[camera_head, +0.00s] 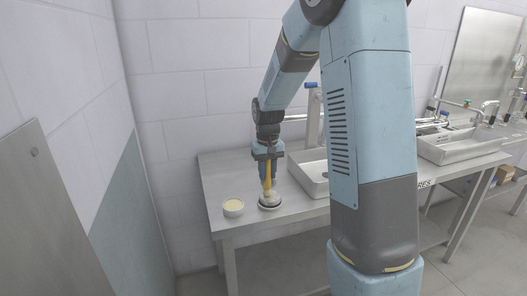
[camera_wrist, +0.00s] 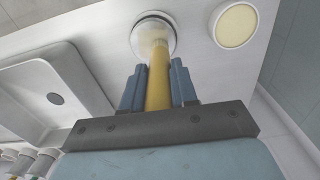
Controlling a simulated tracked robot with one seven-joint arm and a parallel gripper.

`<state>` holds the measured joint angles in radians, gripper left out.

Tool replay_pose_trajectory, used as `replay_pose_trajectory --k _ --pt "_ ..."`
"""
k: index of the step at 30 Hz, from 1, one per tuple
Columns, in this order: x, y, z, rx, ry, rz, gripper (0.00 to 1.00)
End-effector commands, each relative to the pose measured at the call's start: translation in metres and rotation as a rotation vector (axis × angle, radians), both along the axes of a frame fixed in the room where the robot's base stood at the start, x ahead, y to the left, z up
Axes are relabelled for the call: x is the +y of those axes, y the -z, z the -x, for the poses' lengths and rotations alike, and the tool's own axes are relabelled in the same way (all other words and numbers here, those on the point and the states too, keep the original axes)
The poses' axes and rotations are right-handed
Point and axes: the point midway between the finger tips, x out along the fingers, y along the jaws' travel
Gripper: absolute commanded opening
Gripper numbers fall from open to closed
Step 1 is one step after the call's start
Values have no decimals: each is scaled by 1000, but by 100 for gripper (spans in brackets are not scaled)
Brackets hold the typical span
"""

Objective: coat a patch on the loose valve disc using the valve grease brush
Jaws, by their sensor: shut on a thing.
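My gripper (camera_head: 267,178) is shut on the yellow handle of the valve grease brush (camera_head: 267,171), which points down and is nearly upright. In the wrist view the brush handle (camera_wrist: 158,80) runs between the two blue-grey fingers of my gripper (camera_wrist: 158,85). The brush's pale head is over a round dish-like piece (camera_head: 270,206), likely the valve disc, on the steel table; its rim also shows in the wrist view (camera_wrist: 139,38). I cannot tell whether the bristles touch it. A round tub with a cream-coloured top (camera_head: 233,208) stands to its left; it also shows in the wrist view (camera_wrist: 236,26).
The steel table (camera_head: 222,177) has free room behind the tub. Another sink (camera_head: 460,148) is farther right. A wall closes the left side.

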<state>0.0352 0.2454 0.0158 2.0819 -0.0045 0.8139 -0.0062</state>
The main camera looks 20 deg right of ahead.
Motion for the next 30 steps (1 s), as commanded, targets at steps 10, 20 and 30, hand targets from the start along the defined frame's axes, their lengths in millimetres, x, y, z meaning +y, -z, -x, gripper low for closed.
replay_pose_trajectory --k 10,20,30 --pt "-26 4 0 1 -9 1 0" --pt "-9 4 0 1 -14 0 0" --pt "14 5 -1 1 0 0 0"
